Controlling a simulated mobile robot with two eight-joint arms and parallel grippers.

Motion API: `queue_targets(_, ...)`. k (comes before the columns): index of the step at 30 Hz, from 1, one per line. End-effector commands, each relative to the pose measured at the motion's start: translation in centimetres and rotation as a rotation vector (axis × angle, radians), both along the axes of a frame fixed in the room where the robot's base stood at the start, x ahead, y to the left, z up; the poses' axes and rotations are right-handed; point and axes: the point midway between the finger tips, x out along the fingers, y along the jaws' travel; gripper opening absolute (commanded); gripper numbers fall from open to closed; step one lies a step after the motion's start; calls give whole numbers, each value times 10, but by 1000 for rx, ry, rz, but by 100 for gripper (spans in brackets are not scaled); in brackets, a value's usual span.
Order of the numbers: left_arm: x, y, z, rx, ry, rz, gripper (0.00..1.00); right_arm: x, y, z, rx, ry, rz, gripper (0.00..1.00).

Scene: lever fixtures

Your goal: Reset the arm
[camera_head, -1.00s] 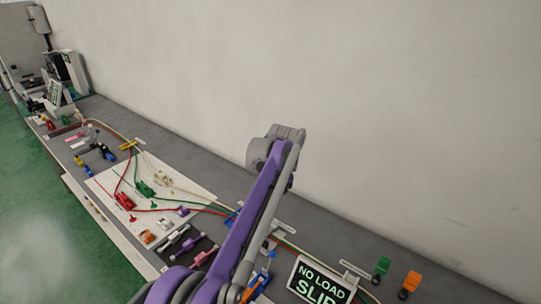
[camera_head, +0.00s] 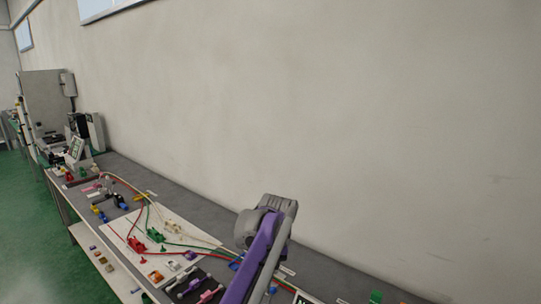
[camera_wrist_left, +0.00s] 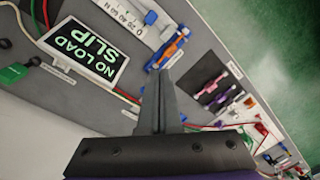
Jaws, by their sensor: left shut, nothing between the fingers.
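My purple and grey arm (camera_head: 262,240) rises from the bottom edge of the head view, bent at a grey joint in front of the wall. Its gripper is not visible there. In the left wrist view my left gripper (camera_wrist_left: 163,76) is shut and empty, its dark fingers together over the grey bench (camera_wrist_left: 90,88). A black "NO LOAD SLIP" sign (camera_wrist_left: 88,58) lies left of the fingers. A blue and orange lever fixture (camera_wrist_left: 170,48) is just beyond the fingertips. I cannot tell the height above the bench. My right gripper shows in neither view.
The bench runs along the pale wall (camera_head: 350,140). A white board (camera_head: 180,231) carries red and green clips with cables. A dark mat (camera_wrist_left: 215,82) holds pink and purple levers. Equipment (camera_head: 80,140) stands at the far end. Green floor (camera_head: 50,270) lies left of the bench.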

Motion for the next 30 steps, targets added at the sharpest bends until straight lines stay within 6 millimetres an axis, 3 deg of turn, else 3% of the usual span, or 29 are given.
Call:
queue_targets(8, -46, 50, 19, -47, -95, -37, 0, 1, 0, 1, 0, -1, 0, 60)
queue_targets(14, -107, 93, 16, -77, -198, -76, 0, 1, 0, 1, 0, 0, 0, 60)
queue_targets(20, -179, 128, -9, -87, -308, -114, 0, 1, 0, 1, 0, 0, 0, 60)
queue_targets(24, -230, 147, -38, -82, -385, -139, 0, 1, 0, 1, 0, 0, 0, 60)
queue_targets(30, -282, 162, -81, -67, -471, -165, 0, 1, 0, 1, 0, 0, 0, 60)
